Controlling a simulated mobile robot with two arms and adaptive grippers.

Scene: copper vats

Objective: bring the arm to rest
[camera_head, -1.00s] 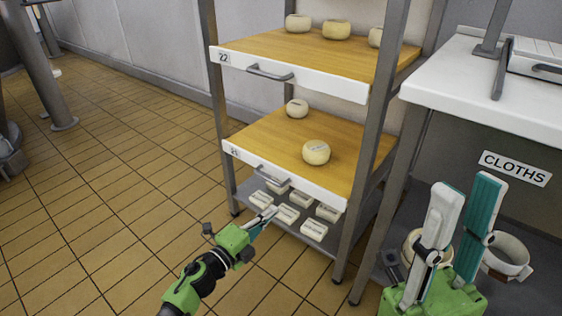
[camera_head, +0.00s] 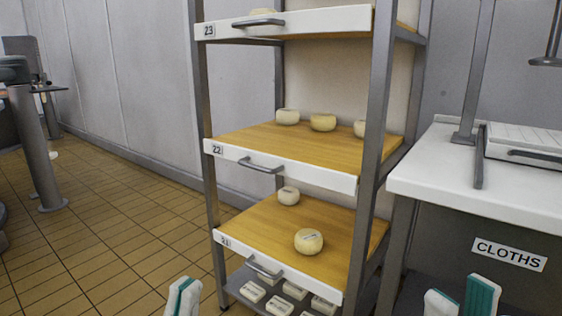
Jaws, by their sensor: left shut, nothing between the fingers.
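My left gripper (camera_head: 183,298) shows at the bottom edge, left of the rack, with only its white and teal fingertips in view. They point up, are shut together and hold nothing. My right gripper (camera_head: 461,299) shows at the bottom right, below the white counter. Its two fingertips stand apart with nothing seen between them. The rest of both arms is out of view.
A metal rack (camera_head: 370,150) holds wooden shelf boards with white fronts and grey handles, bearing pale cheeses (camera_head: 309,241). White blocks (camera_head: 279,306) lie on its bottom level. A white counter (camera_head: 480,180) with a CLOTHS sign (camera_head: 509,254) stands right. Tiled floor is open at left.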

